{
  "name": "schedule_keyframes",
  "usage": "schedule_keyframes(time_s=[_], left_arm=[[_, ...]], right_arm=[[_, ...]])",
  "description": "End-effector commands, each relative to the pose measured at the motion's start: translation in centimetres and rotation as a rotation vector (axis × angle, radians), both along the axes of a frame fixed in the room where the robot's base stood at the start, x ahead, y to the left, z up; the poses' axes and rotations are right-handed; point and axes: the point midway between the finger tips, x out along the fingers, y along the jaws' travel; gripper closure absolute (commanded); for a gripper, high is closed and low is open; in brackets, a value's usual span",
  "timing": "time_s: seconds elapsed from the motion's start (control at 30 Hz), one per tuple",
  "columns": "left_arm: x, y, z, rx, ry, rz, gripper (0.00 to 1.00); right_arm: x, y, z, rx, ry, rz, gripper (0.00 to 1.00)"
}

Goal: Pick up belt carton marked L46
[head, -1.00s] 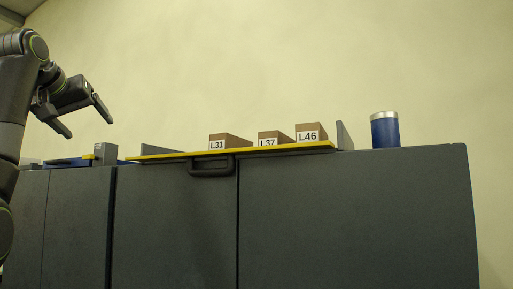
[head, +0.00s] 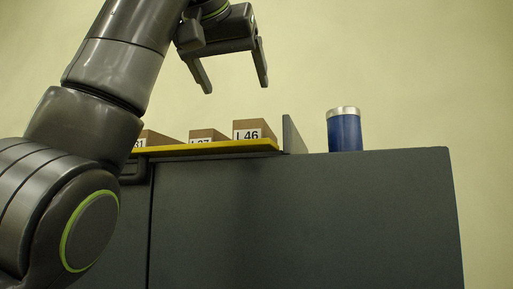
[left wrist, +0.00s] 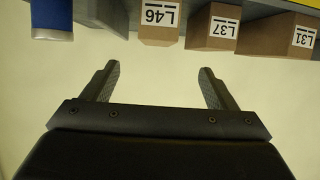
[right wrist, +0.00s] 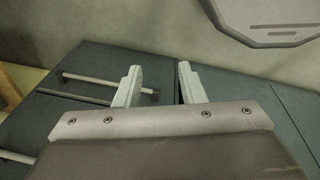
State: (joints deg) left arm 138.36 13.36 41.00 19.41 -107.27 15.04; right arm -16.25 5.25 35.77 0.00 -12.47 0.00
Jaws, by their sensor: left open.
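The brown belt carton marked L46 (head: 254,125) stands at the right end of a yellow-edged tray (head: 215,149) on a dark cabinet. It also shows at the top of the left wrist view (left wrist: 158,36), label upside down. My left gripper (head: 236,86) is open and empty, and in the head view it appears above the cartons. In the left wrist view its fingers (left wrist: 158,72) are apart, with L46 beyond the gap. My right gripper (right wrist: 160,68) shows only in the right wrist view, fingers apart with nothing between them, away from the cartons.
Carton L37 (head: 208,133) stands left of L46. Carton L31 (head: 158,138) is partly hidden by my left arm. A grey end wall (head: 294,135) and a blue can (head: 344,130) are to the right. The cabinet top (head: 400,152) right of the can is clear.

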Motion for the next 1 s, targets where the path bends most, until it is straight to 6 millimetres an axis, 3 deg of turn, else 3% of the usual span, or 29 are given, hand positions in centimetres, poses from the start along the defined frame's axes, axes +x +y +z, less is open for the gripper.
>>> schedule_keyframes(time_s=[0.1, 0.23, 0.4, 0.53, 0.63, 1.0], left_arm=[[2.7, -0.7, -0.8, 0.002, 0.005, 0.0, 0.2], [5.2, -1.4, -1.9, 0.002, 0.007, 0.0, 0.2], [7.6, -2.0, -3.0, 0.001, 0.005, 0.0, 0.2], [8.4, -2.2, -3.4, 0.0, 0.001, 0.001, 0.2], [8.8, -2.3, -3.6, 0.0, 0.002, 0.001, 0.2], [12.6, -3.3, -5.0, 0.0, 0.004, 0.0, 0.2]], right_arm=[[-2.8, 0.8, 1.0, 0.011, 0.041, -0.011, 0.64], [-4.4, 1.7, 2.0, 0.023, 0.062, -0.019, 0.64], [-2.6, 1.5, 3.1, 0.019, 0.039, -0.013, 0.64], [-0.1, 1.1, 3.5, 0.014, -0.001, -0.004, 0.64], [0.6, 1.1, 3.9, 0.013, -0.01, -0.002, 0.64], [-2.8, 0.9, 6.8, 0.011, 0.039, -0.012, 0.64]])
